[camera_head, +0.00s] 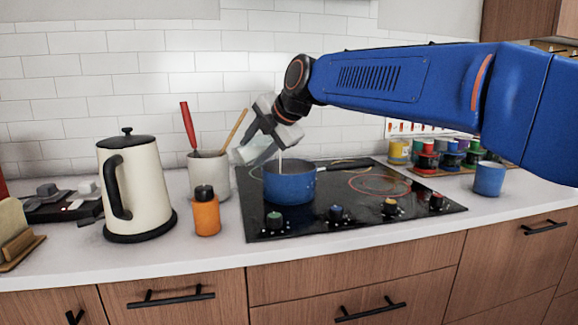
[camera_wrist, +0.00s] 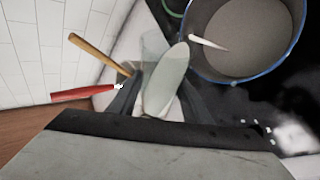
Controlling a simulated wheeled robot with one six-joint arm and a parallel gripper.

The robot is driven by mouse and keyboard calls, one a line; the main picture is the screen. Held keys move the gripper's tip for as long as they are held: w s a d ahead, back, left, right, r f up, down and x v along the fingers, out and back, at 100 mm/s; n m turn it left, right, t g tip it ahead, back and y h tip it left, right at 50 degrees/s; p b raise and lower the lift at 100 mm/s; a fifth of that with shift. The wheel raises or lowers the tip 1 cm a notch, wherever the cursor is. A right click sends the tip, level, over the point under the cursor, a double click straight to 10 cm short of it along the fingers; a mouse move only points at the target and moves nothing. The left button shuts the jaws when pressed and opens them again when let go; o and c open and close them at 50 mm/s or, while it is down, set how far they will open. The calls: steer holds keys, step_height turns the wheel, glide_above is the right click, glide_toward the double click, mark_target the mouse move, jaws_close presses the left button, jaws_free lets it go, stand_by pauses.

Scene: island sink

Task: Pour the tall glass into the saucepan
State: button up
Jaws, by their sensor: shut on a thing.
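The blue saucepan (camera_head: 290,182) stands on the black hob, its handle to the right. In the wrist view the saucepan (camera_wrist: 240,40) is at the upper right, with greyish contents and a pale stream or streak over them. My gripper (camera_head: 262,145) is at the saucepan's upper left, shut on the tall glass (camera_head: 247,152). The clear glass is tilted strongly. In the wrist view the glass (camera_wrist: 166,78) sits between the fingers of my gripper (camera_wrist: 150,100), next to the saucepan's rim. How much is in the glass cannot be told.
A utensil crock (camera_head: 209,175) with a red and a wooden handle stands left of the hob. An orange bottle (camera_head: 206,214) and a cream kettle (camera_head: 135,190) are further left. A blue cup (camera_head: 489,179) and several coloured jars (camera_head: 440,154) stand right of the hob.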

stand_by(0.3)
steer(key=shift+w+d+r+m+g+y+p, duration=0.4)
steer(key=shift+w+d+r+m+y, duration=0.15)
steer(key=shift+d+y, duration=0.2)
stand_by(0.5)
steer(key=shift+f+m+y, duration=0.2)
steer(key=shift+m+y, duration=0.15)
steer(key=shift+y, duration=0.1)
stand_by(0.7)
steer(key=shift+w+d+r+g+p, duration=0.1)
steer(key=shift+d+g+p, duration=0.05)
steer(key=shift+g+p, duration=0.2)
steer(key=shift+s+a+r+n+h, duration=0.2)
steer(key=shift+a+n+h, duration=0.1)
steer(key=shift+n+h, duration=0.15)
steer(key=shift+s+a+f+n+t+h, duration=0.3)
steer(key=shift+a+f+t+h, duration=0.15)
steer(key=shift+f+t, duration=0.1)
